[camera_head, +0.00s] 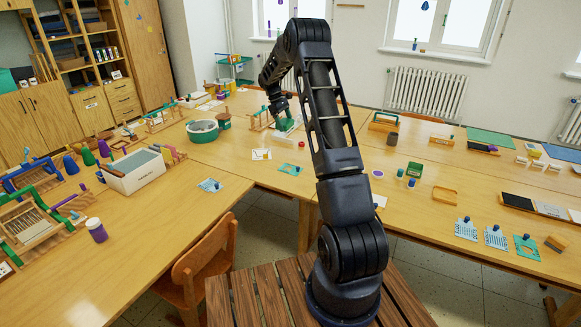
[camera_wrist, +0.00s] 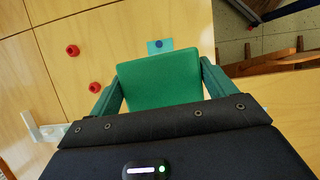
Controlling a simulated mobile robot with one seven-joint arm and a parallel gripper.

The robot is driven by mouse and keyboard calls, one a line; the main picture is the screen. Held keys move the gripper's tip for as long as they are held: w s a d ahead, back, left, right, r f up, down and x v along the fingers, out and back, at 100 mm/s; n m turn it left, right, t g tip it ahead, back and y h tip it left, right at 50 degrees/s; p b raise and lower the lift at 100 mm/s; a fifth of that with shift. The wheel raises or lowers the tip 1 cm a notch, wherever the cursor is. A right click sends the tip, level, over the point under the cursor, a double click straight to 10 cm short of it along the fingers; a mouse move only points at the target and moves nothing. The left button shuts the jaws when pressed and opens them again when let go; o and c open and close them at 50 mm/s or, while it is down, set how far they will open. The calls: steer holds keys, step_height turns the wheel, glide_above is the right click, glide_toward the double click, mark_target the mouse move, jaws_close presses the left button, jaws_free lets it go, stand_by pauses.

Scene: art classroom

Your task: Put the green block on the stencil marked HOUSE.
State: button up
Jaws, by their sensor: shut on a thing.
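My gripper (camera_head: 281,112) is over the far middle of the long table. In the wrist view its two green fingers (camera_wrist: 160,95) are shut on the green block (camera_wrist: 158,78), which fills the middle of that view. In the head view the block (camera_head: 285,124) is small and partly hidden by the gripper. A teal card with a blue knob (camera_wrist: 159,44) lies beyond the block in the wrist view, partly covered by it. In the head view a teal card (camera_head: 290,169) lies near the table edge. I cannot read any card's marking, so I cannot tell which says HOUSE.
More cards lie at the left (camera_head: 210,185), by the gripper (camera_head: 262,154) and at the right (camera_head: 526,247). Two red knobs (camera_wrist: 72,50) (camera_wrist: 95,87) stand left of the block. A round tub (camera_head: 203,130) and a wooden frame (camera_head: 261,119) stand nearby.

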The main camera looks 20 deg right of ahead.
steer(key=shift+s+d+m, duration=0.25)
steer(key=shift+d+m, duration=0.05)
steer(key=shift+d, duration=0.85)
glide_above(290, 169)
step_height(290, 169, down, 20)
steer(key=shift+d+r, duration=0.1)
steer(key=shift+d, duration=0.05)
steer(key=shift+f, duration=0.65)
steer(key=o, duration=0.9)
steer(key=shift+r, duration=0.1)
